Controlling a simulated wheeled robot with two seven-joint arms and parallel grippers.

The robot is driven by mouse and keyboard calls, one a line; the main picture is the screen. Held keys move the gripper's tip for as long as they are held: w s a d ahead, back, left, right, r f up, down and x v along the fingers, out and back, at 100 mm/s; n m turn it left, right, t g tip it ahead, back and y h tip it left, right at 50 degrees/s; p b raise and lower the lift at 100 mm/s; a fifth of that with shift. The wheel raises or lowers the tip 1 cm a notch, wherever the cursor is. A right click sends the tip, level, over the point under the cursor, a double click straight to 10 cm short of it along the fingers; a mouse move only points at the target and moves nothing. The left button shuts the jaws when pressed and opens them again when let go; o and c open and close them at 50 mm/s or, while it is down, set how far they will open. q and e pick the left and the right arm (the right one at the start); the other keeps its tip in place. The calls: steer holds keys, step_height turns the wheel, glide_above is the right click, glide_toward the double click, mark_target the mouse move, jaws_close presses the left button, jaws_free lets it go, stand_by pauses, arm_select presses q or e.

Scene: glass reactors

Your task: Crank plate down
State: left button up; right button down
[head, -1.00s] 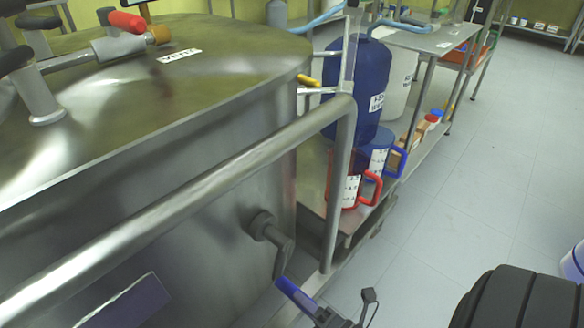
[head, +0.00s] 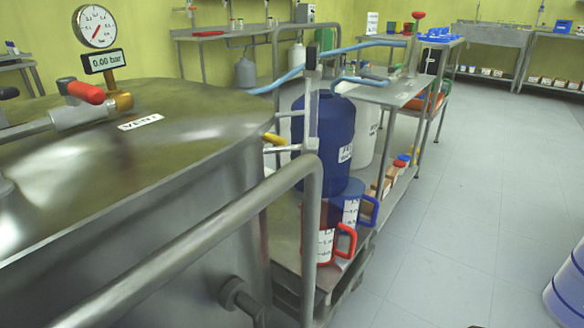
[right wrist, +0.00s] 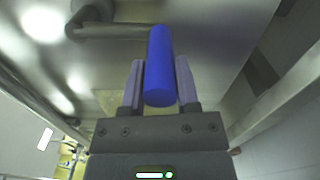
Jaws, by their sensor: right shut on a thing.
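In the right wrist view, my right gripper (right wrist: 160,88) is shut on the blue crank handle (right wrist: 159,60), with one finger on each side of it. The grey crank arm (right wrist: 110,31) runs to the left behind the handle, in front of the metal vessel wall. In the head view, the crank's hub (head: 232,293) sticks out low on the steel vessel's side. The blue handle and my right gripper are below the head view's edge there. My left gripper is in neither current view. I cannot make out the plate.
A steel rail (head: 215,222) bends down in front of the vessel (head: 170,190). A pressure gauge (head: 96,26) and a red vent handle (head: 86,92) sit on top. Blue and red jugs (head: 328,240) stand on a low shelf at right.

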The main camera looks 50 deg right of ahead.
steer(key=shift+c, duration=1.8)
jaws_free()
steer(key=shift+s, duration=0.3)
arm_select(q)
steer(key=s, duration=0.1)
steer(key=s+r+p, duration=0.1)
steer(key=s, duration=0.1)
steer(key=shift+s+r+p, duration=0.15)
steer(key=shift+r+p, duration=0.15)
steer(key=shift+p, duration=0.1)
arm_select(e)
steer(key=s, duration=0.9)
steer(key=shift+s+d, duration=0.15)
